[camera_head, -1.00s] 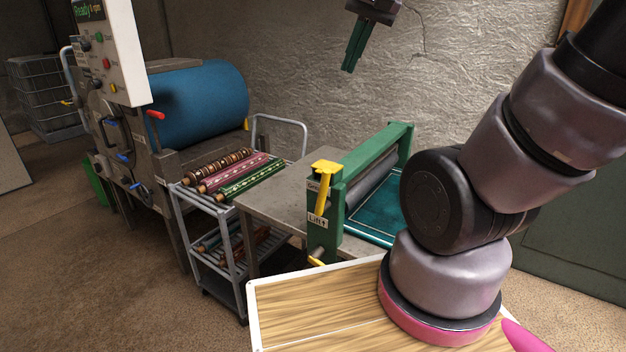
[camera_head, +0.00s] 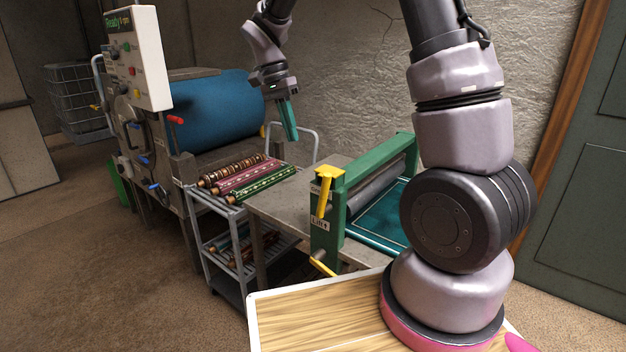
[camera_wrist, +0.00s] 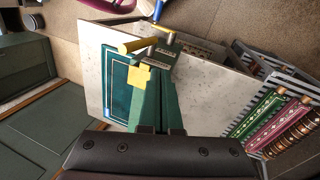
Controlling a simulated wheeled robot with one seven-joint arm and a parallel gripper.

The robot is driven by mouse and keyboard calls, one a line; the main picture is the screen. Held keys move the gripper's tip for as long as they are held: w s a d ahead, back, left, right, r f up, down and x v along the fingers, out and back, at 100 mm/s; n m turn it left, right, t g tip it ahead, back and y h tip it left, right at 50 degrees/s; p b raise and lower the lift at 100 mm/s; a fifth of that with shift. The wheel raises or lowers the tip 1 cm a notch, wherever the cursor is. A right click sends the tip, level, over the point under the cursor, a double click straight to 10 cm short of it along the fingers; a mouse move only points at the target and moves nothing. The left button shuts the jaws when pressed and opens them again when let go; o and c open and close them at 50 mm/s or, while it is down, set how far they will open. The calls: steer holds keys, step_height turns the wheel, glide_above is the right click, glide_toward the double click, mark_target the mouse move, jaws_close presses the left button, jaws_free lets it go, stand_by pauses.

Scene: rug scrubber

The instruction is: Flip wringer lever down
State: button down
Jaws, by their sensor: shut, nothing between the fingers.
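The wringer (camera_head: 375,160) has a green frame over a grey roller and stands at the edge of a metal table. Its yellow lever (camera_head: 322,197) is on the near post, with a wide top and an arm slanting down toward a "Lift" label. In the wrist view, a yellow bar (camera_wrist: 138,44) and a yellow block show by the labelled post. My gripper (camera_head: 293,136) has green fingers, shut and empty. It hangs pointing down in the air, above and left of the wringer in the head view, apart from the lever. Green fingers and green frame overlap in the wrist view.
A grey cart (camera_head: 208,205) with patterned rolls stands left of the table (camera_head: 282,200). Behind it is a machine with a blue drum (camera_head: 210,110) and a control panel (camera_head: 138,58). A second yellow handle (camera_head: 322,266) sits low on the wringer. Open floor lies at front left.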

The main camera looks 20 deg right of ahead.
steer(key=shift+w+a+f, duration=0.1)
steer(key=shift+a+f, duration=0.25)
steer(key=shift+f, duration=0.3)
steer(key=s+d+f, duration=0.2)
steer(key=f, duration=0.3)
steer(key=s+d+f, duration=0.2)
steer(key=d+f, duration=0.1)
steer(key=f, duration=0.2)
steer(key=shift+s, duration=0.3)
steer(key=shift+d, duration=0.2)
